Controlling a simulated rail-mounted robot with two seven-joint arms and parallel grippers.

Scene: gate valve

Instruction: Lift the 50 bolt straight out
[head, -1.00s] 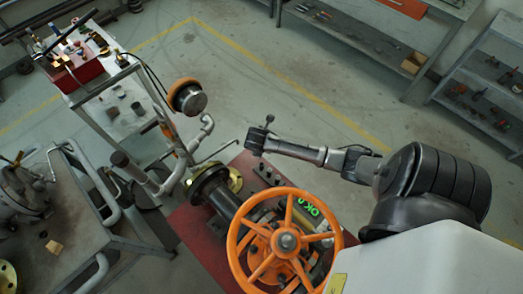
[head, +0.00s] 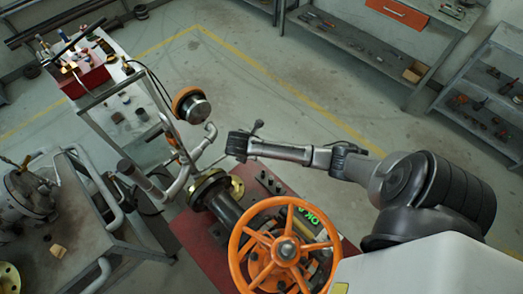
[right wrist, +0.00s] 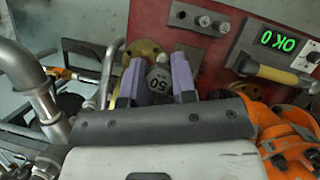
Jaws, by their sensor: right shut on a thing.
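The bolt marked 50 (right wrist: 157,82) shows its round dark head in the right wrist view, between the purple fingers of my right gripper (right wrist: 158,80). The gripper is shut on it; the fingers and wrist hide the bolt's lower part. In the head view my right gripper (head: 238,148) is above and right of the dark pipe flange (head: 208,188). I cannot tell from these views whether the bolt is still in a hole. My left gripper is in neither view.
The orange handwheel (head: 286,251) stands at the front of the red base (head: 193,228). A small dark rack (head: 266,181) holds several bolts beside a green OK display (head: 310,217). Bent grey pipework (head: 187,165) is close left of my right gripper.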

